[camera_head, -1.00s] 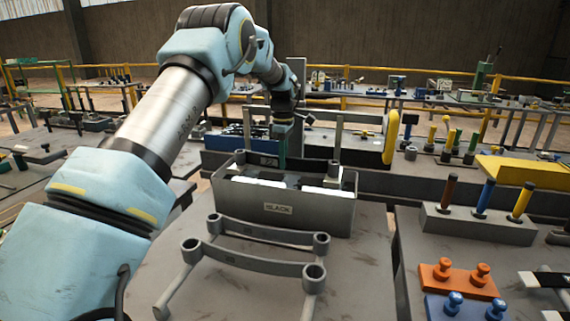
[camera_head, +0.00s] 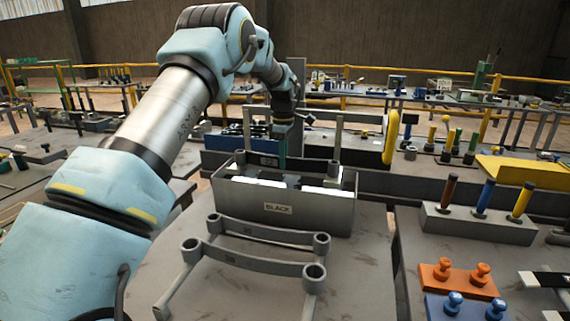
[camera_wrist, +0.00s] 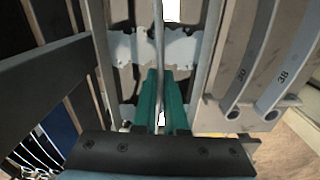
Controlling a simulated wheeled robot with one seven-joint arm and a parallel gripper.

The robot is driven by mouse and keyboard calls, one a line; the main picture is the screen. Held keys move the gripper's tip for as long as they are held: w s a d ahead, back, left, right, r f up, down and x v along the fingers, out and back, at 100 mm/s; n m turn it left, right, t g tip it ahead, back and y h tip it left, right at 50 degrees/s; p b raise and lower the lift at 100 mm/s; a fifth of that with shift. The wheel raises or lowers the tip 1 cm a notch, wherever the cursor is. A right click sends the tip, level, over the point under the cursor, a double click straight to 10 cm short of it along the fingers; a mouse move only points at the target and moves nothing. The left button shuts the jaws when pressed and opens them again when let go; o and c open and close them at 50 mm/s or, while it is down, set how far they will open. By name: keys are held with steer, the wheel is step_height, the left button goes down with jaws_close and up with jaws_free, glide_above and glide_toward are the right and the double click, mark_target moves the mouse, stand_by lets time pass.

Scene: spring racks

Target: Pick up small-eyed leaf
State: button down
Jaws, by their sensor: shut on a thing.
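In the wrist view my teal fingers (camera_wrist: 160,76) are shut on a thin grey strip (camera_wrist: 158,40) seen edge-on, between the bin walls. It appears to be the leaf; its eyes are hidden or too small to make out. Pale notched supports (camera_wrist: 182,46) lie on both sides of it inside the bin. Two other curved leaves with round end eyes, a farther one (camera_head: 262,231) and a nearer one (camera_head: 245,259), rest on a rack in front of the bin.
Two upright posts (camera_head: 338,148) stand at the bin. Right of it are a block with coloured pegs (camera_head: 477,223), orange knobs (camera_head: 455,278) and blue knobs (camera_head: 454,303). A yellow-ended tool (camera_head: 390,138) stands behind right. Bare tabletop (camera_head: 365,275) lies right of the rack.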

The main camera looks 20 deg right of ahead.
steer(key=shift+r, duration=0.15)
steer(key=shift+r, duration=0.1)
